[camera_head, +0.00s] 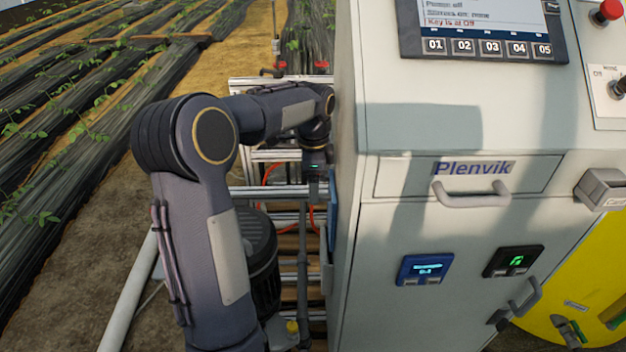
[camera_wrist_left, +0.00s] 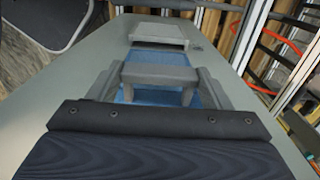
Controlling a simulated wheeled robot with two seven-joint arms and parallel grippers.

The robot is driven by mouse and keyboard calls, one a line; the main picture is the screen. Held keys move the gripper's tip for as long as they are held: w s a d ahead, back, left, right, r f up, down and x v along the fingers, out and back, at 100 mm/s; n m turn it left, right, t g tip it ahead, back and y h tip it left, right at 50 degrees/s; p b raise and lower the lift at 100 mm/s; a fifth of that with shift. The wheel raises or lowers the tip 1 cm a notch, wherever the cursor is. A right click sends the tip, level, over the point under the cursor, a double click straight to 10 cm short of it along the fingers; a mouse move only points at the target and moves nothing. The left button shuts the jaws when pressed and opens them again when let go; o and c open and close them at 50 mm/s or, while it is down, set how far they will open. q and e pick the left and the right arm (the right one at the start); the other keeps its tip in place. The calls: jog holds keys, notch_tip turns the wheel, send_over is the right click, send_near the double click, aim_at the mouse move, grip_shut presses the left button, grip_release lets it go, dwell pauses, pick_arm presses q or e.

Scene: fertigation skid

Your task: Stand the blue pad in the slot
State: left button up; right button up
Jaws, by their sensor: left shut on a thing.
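The blue pad (camera_wrist_left: 160,58) lies flat along the grey side of the cabinet in the left wrist view, partly covered by a grey handle (camera_wrist_left: 158,74) and my fingers. My left gripper (camera_wrist_left: 158,88) is shut on this handle, a finger on each side. In the head view only a thin blue edge of the pad (camera_head: 332,195) shows at the cabinet's left side, and my fingertips are hidden there. A grey bracket (camera_wrist_left: 158,35) stands beyond the pad; I cannot tell if the pad is in its slot. My right gripper is out of view.
The cabinet (camera_head: 420,230) has a drawer with a handle (camera_head: 472,194) and two small displays on its front. A metal rail frame (camera_head: 290,190) with orange hoses and a black drum (camera_head: 262,255) stand left of it, close to my arm.

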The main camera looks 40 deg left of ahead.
pick_arm(q)
notch_tip(320, 180, down, 20)
jog(key=b, duration=1.5)
jog(key=shift+r, duration=0.25)
dwell(0.8)
jog(key=o, duration=1.6)
jog(key=shift+c, duration=0.2)
notch_tip(320, 180, up, 8)
jog(key=p, duration=0.2)
jog(key=shift+s+f, duration=0.1)
jog(key=shift+f, duration=0.05)
